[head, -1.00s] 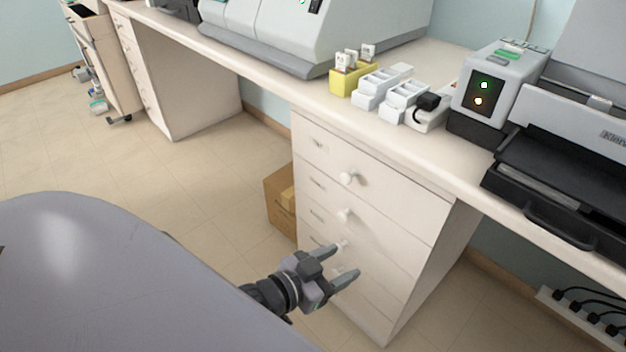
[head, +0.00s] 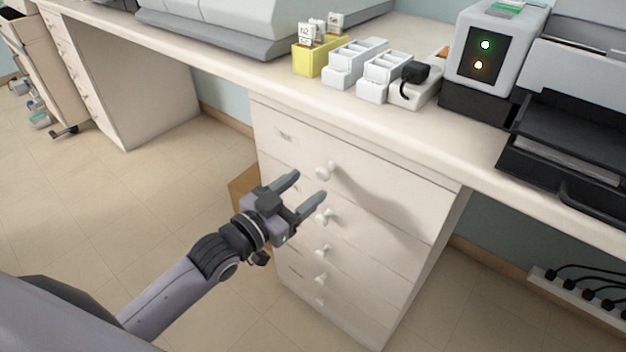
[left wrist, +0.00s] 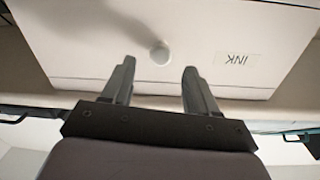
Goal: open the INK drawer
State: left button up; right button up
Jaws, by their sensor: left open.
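The INK drawer (head: 350,175) is the shut top drawer of a white cabinet under the bench, with a round white knob (head: 324,170). Its INK label (left wrist: 237,60) shows upside down in the left wrist view, to the right of the knob (left wrist: 159,53). My left gripper (head: 308,186) is open and empty, in front of the cabinet near the top knob. In the left wrist view the two fingers (left wrist: 159,68) point toward the drawer front, with the knob between and just beyond their tips. I cannot tell the exact gap. My right gripper is out of view.
Several more shut drawers with knobs, such as the second knob (head: 324,216), lie below. The bench top (head: 400,125) overhangs the cabinet and holds a yellow holder (head: 312,60), white racks and a printer (head: 575,115). A cardboard box (head: 240,190) stands left of the cabinet.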

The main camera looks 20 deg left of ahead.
aim_at(321, 176)
pick_arm(q)
jog(key=shift+x, duration=2.05)
jog(key=shift+s, duration=0.1)
grip_shut()
